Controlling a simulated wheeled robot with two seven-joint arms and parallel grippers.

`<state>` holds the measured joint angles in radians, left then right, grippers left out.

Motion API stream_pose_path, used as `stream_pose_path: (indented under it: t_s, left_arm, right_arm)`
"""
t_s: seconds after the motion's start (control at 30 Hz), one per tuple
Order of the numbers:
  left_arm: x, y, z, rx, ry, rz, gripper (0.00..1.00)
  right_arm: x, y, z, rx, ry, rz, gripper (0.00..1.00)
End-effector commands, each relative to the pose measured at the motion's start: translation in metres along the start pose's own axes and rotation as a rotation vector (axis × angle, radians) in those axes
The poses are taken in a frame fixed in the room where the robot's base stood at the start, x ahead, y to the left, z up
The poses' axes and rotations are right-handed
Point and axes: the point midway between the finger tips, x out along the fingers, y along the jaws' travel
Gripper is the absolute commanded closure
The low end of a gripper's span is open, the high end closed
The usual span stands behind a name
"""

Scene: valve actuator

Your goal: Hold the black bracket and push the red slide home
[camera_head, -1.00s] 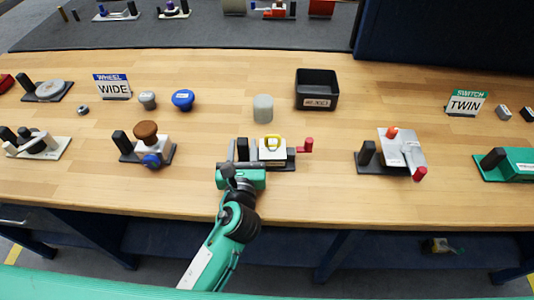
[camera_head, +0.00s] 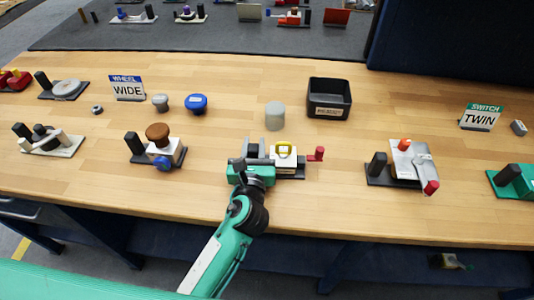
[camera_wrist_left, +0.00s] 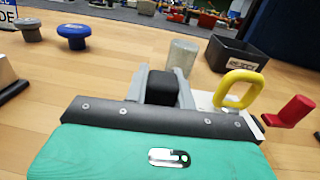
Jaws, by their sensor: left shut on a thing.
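The fixture on the bench has a black bracket (camera_head: 252,150) at its left end, a cream block with a yellow loop handle (camera_head: 284,151) in the middle, and a red slide (camera_head: 318,154) sticking out on the right. My left gripper (camera_head: 252,147) is shut on the black bracket. In the left wrist view the bracket (camera_wrist_left: 162,90) stands upright between the grey fingers (camera_wrist_left: 160,76). The yellow loop (camera_wrist_left: 239,88) and red slide (camera_wrist_left: 292,110) are to their right, clear of the gripper. The lower bracket is hidden by the gripper body. My right gripper is out of view.
A grey cylinder (camera_head: 275,116) stands just behind the fixture, with a black tray (camera_head: 330,98) behind to the right. A fixture with a brown knob (camera_head: 157,136) is at left, another with red-tipped levers (camera_head: 408,165) at right.

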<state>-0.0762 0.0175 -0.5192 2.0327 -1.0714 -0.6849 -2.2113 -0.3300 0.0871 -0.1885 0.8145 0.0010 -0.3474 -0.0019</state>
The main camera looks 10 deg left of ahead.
Motion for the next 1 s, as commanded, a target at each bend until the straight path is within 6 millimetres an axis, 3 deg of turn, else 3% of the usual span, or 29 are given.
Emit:
stream_pose_path:
  t_s: [0.53,0.63,0.83,1.0]
  left_arm:
    - [0.000,0.000,0.087,-0.002,-0.006,-0.001,1.00]
    - [0.001,0.000,0.081,0.000,-0.001,0.003,1.00]
    - [0.001,0.000,0.041,0.000,0.002,0.003,1.00]
    - [0.000,0.000,0.028,-0.001,-0.002,0.000,1.00]
  right_arm:
    - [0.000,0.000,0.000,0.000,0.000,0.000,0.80]
    - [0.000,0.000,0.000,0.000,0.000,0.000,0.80]
    - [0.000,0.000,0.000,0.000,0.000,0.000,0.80]
    - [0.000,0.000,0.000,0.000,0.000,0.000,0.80]
